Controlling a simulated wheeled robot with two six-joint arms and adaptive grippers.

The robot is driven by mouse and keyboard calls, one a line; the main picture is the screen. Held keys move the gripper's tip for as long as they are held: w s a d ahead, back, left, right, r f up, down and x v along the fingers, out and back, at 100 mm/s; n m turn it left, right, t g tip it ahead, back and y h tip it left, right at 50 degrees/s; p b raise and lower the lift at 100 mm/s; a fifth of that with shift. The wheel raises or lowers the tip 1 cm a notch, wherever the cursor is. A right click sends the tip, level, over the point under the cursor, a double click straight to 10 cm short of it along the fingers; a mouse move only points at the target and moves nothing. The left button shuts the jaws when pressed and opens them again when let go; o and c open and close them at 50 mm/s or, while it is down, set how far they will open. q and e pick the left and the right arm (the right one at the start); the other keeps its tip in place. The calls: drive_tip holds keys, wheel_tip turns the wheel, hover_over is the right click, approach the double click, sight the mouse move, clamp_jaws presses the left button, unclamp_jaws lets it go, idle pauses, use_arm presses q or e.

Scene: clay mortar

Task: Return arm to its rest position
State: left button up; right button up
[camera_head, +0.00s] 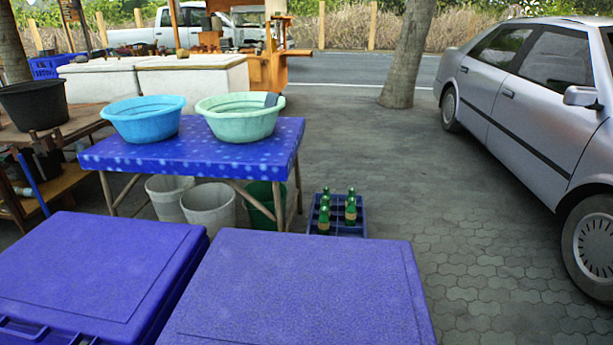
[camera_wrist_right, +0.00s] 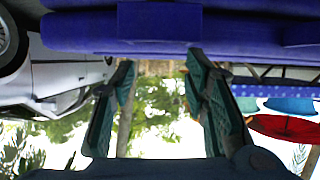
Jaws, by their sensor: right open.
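My right gripper (camera_wrist_right: 160,68) shows in the right wrist view. Its two green-padded fingers are spread wide apart, with nothing between them. That view is upside down, with bright sky at the bottom. A large blue box-like surface (camera_wrist_right: 120,30) fills its top, just beyond the fingertips; I cannot tell whether they touch it. Neither gripper shows in the head view, and my left gripper is in no view.
Two blue lidded boxes (camera_head: 95,265) (camera_head: 300,290) fill the near foreground. Behind them, a blue-clothed table (camera_head: 200,152) bears a blue basin (camera_head: 145,122) and a mint basin (camera_head: 240,120). A bottle crate (camera_head: 350,230) stands right of it. Paving is clear toward the silver car (camera_head: 535,110).

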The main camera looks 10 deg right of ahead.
drive_tip(key=s+a+f+n+g+y, duration=0.2)
drive_tip(key=s+f+n+g+y, duration=0.35)
drive_tip(key=s+f, duration=1.3)
drive_tip(key=s+d+f+m+g+h, duration=0.1)
drive_tip(key=s+d+f+g, duration=0.15)
drive_tip(key=s, duration=0.25)
drive_tip(key=s+d+f+g+h, duration=0.1)
drive_tip(key=s+f+g, duration=0.2)
drive_tip(key=s, duration=0.3)
use_arm(q)
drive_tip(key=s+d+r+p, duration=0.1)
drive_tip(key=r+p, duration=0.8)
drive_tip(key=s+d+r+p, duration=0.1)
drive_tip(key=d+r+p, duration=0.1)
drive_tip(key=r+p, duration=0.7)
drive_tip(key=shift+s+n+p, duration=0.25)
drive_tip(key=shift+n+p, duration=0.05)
drive_tip(key=shift+p, duration=0.1)
use_arm(e)
wheel_tip(320, 180, up, 18)
drive_tip(key=s+a, duration=0.1)
drive_tip(key=a, duration=0.1)
drive_tip(key=shift+s+a, duration=0.2)
drive_tip(key=shift+s, duration=0.1)
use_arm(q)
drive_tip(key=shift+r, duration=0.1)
use_arm(e)
drive_tip(key=shift+r+m, duration=0.1)
drive_tip(key=shift+m, duration=0.15)
